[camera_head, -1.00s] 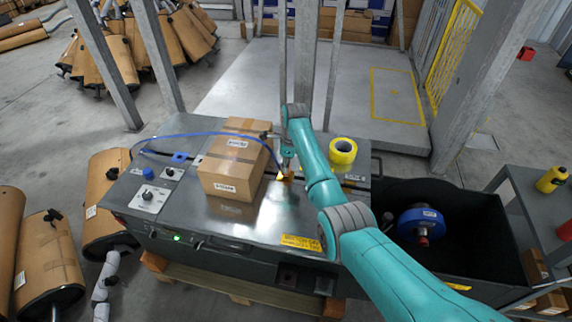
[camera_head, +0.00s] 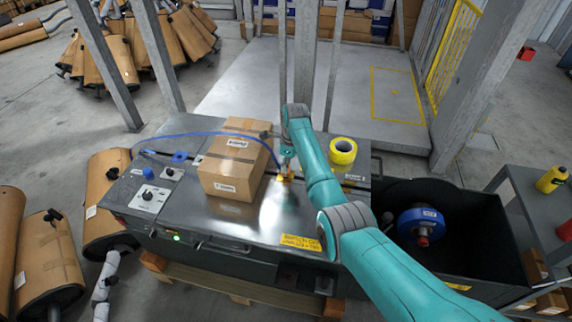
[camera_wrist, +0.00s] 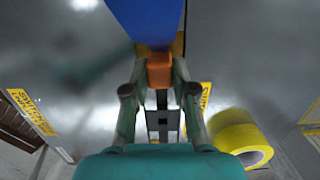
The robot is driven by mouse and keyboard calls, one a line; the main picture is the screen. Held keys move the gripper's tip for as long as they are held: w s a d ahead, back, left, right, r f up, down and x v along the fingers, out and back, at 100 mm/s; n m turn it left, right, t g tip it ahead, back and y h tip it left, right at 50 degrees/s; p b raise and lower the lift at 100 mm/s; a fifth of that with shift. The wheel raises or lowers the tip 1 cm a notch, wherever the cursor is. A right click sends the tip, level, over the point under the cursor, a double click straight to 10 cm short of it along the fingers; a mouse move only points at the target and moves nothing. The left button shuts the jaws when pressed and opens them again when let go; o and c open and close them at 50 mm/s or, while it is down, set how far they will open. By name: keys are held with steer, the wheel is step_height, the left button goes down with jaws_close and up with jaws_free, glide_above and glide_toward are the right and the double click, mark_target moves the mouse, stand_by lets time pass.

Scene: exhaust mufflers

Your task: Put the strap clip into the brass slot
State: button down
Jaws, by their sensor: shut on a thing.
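My gripper (camera_head: 285,163) points down over the steel top of the bench, just right of the cardboard box. In the wrist view my gripper (camera_wrist: 159,76) is shut on the orange strap clip (camera_wrist: 158,68). The blue strap (camera_wrist: 147,20) runs from the clip across the top of that view. A yellow-brass part, apparently the brass slot (camera_wrist: 178,46), shows partly behind the clip; it also shows under the gripper in the head view (camera_head: 281,179). The clip and strap cover most of it, so I cannot tell whether the clip touches it or is inside.
The taped cardboard box (camera_head: 232,165) stands close left of my gripper. A yellow tape roll (camera_head: 343,151) lies to the right. The blue strap (camera_head: 190,135) arches behind the box. A black bin (camera_head: 465,220) with a blue reel adjoins the bench at right.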

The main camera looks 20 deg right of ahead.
steer(key=shift+f, duration=0.45)
stand_by(0.4)
steer(key=c, duration=0.9)
jaws_free()
steer(key=shift+o, duration=0.2)
step_height(320, 180, up, 12)
steer(key=d, duration=0.1)
steer(key=shift+s, duration=0.4)
